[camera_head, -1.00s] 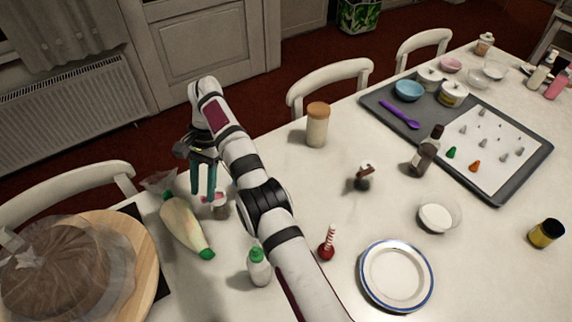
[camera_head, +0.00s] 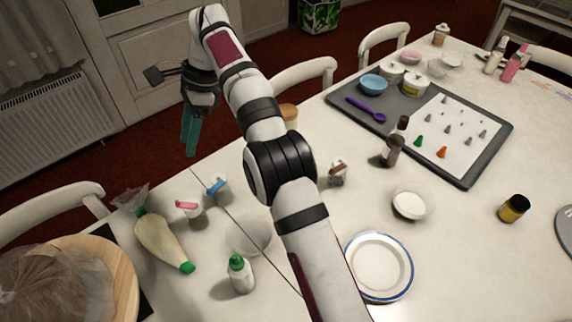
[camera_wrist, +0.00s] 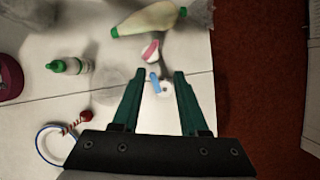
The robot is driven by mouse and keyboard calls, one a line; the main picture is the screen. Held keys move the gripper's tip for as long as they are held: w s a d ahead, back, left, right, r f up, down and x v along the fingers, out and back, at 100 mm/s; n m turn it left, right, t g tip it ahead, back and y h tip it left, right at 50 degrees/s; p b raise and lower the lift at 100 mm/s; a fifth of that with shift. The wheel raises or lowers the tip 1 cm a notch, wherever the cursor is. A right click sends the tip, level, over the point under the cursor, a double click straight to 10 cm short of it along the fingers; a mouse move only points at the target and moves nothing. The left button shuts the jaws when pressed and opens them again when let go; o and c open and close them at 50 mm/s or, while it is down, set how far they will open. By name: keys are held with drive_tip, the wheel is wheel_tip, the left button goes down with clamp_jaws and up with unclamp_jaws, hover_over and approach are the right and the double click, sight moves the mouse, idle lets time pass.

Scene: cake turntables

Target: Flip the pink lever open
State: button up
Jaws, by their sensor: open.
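My gripper (camera_head: 190,150) is open and empty, with teal fingers pointing down. It is above the table edge, higher than the jars and apart from them. In the wrist view the open fingers (camera_wrist: 160,74) frame the blue-levered jar.
A piping bag (camera_head: 163,242) lies left of the jars. A green-capped bottle (camera_head: 240,278) and a clear bowl (camera_head: 250,236) are in front. A covered cake on a wooden board (camera_head: 118,270) is at lower left. A tray (camera_head: 468,170) and plate (camera_head: 352,268) are right of my arm.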

drive_tip(key=s+d+r+n, duration=0.1)
drive_tip(key=s+d+r, duration=0.2)
drive_tip(key=s+d, duration=0.3)
drive_tip(key=s+d+r+n+t+h, duration=0.1)
drive_tip(key=s+d, duration=0.5)
drive_tip(key=d, duration=0.8)
drive_tip(key=shift+d+r+n, duration=0.25)
drive_tip(key=shift+r+n, duration=0.55)
drive_tip(key=shift+r, duration=0.15)
drive_tip(key=shift+s, duration=0.1)
drive_tip(key=n+t, duration=0.5)
drive_tip(key=n, duration=0.8)
approach(177, 202)
drive_tip(key=shift+h, duration=0.4)
drive_tip(key=x, duration=0.6)
drive_tip(key=shift+a+f, duration=0.25)
drive_tip(key=shift+a, duration=0.2)
drive_tip(key=shift+w+a+f, duration=0.1)
drive_tip(key=shift+w+f, duration=0.2)
drive_tip(key=shift+f, duration=0.2)
